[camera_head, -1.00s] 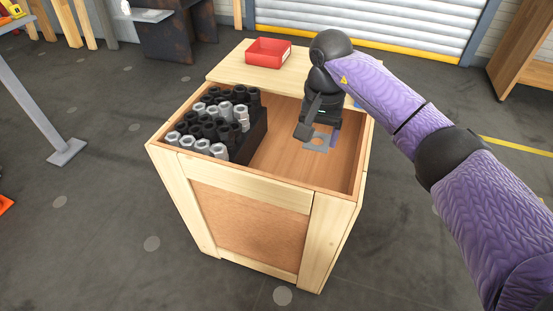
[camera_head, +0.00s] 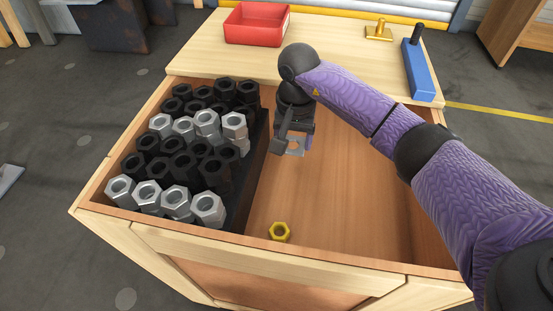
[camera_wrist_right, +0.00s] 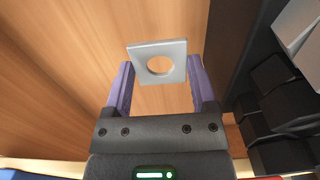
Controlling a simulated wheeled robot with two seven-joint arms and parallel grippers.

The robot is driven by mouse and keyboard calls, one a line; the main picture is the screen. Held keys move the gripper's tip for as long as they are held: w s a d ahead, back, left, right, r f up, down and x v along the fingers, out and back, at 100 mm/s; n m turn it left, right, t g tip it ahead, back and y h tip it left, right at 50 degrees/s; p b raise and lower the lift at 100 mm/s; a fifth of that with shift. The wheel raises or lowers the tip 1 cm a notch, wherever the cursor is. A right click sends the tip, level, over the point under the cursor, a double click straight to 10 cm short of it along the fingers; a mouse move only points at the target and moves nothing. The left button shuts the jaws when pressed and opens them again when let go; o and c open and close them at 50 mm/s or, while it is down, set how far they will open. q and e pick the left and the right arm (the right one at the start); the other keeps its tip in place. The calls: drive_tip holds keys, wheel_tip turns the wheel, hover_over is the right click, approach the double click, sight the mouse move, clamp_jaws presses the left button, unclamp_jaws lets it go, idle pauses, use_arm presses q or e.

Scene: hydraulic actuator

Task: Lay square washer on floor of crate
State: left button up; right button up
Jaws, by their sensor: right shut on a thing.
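The square washer is a thin silver-grey plate with a round hole, seen in the right wrist view (camera_wrist_right: 181,63) between the purple fingers. It also shows small in the head view (camera_head: 297,152). My right gripper (camera_head: 293,143) is shut on the washer and holds it inside the wooden crate (camera_head: 265,252), over the bare floor to the right of the black nut block. I cannot tell how far the washer is from the floor. My left gripper is not in view.
Several black and silver hex nuts (camera_head: 180,155) stand along the crate's left side. The right floor is clear. A red bin (camera_head: 257,25), blue block (camera_head: 418,72) and golden part (camera_head: 379,32) sit on the back ledge.

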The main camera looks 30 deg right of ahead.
sight(291, 176)
wheel_tip(291, 176, down, 10)
drive_tip(key=b, duration=0.5)
drive_tip(key=shift+s+f, duration=0.15)
drive_tip(key=shift+r, duration=0.3)
drive_tip(key=shift+f, duration=0.25)
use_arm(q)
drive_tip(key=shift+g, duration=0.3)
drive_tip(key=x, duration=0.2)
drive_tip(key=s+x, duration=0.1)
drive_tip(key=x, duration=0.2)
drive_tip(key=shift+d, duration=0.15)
use_arm(e)
drive_tip(key=o, duration=1.2)
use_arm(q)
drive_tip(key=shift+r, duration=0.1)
use_arm(e)
drive_tip(key=shift+o, duration=0.2)
drive_tip(key=shift+r, duration=0.15)
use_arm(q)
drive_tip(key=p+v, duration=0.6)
use_arm(e)
wheel_tip(291, 176, up, 12)
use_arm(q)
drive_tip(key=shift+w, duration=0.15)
use_arm(e)
drive_tip(key=shift+r, duration=0.1)
